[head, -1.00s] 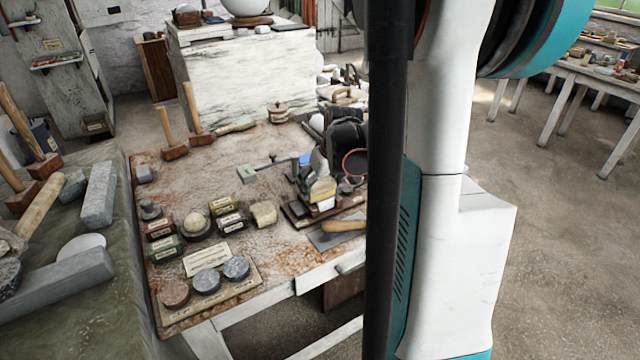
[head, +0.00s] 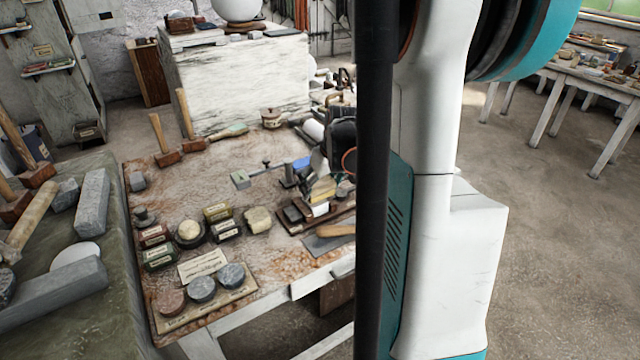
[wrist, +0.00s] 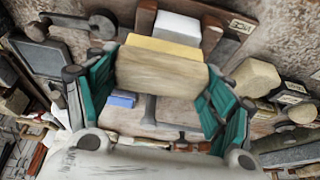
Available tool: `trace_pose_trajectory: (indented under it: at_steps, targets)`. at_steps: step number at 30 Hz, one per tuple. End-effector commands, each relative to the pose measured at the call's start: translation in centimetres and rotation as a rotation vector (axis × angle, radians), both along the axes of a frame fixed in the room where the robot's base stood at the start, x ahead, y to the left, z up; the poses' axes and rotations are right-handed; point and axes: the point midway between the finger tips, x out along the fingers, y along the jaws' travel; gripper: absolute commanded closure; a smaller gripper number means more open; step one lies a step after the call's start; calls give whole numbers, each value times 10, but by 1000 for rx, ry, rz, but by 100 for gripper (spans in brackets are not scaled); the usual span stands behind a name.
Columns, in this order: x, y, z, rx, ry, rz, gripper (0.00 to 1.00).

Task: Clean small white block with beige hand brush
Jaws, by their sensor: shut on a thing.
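My gripper (wrist: 158,90) is shut on the beige hand brush (wrist: 160,76), held between its two teal fingers in the wrist view. A yellow band shows along the brush's far edge. In the head view the brush (head: 322,189) hangs just above the small white block (head: 320,209). The white block also shows in the wrist view (wrist: 178,27), just beyond the brush, on a dark wooden board. I cannot tell whether the brush touches the block. My arm and column hide the right part of the table in the head view.
On the worktable (head: 160,205) a pale rough stone (head: 258,220), labelled boxes and round stone samples (head: 202,288) stand left of the board. A wooden-handled trowel (head: 337,231) lies in front of it. A blue thing (head: 301,163) stands behind. The table's middle left is fairly clear.

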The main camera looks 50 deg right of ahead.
Motion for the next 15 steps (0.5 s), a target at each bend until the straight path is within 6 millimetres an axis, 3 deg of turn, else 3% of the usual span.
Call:
trace_pose_trajectory:
  at_steps: [15]
  targets:
    - [0,0,-7,0,0,0,44]
